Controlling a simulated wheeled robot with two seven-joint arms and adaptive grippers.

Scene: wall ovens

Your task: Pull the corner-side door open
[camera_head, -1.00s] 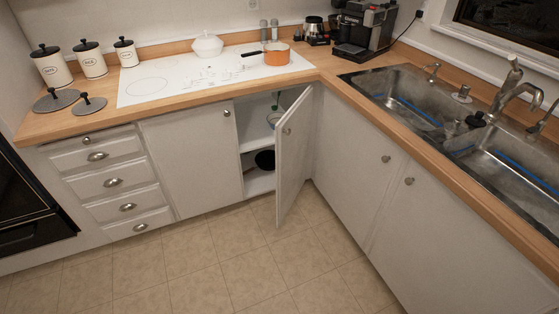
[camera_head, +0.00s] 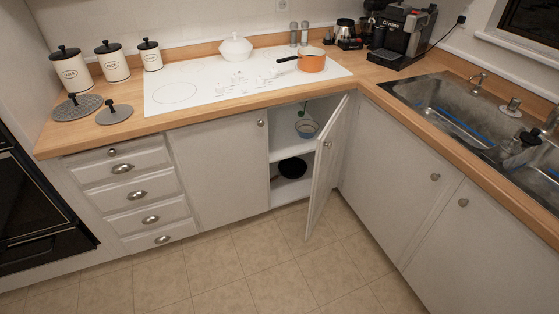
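The corner-side door (camera_head: 326,170) is a white cabinet door below the cooktop, next to the inner corner of the counter. It stands well open, hinged at its right side and swung out over the floor. Its round knob (camera_head: 327,145) shows on the face near the free edge. Neither of my grippers is in view.
Drawers (camera_head: 133,197) and a black oven (camera_head: 35,205) are at the left. Sink cabinet doors (camera_head: 405,190) stand shut at the right. The white cooktop (camera_head: 200,90) carries an orange pot (camera_head: 312,62). The tiled floor (camera_head: 235,265) in front is clear.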

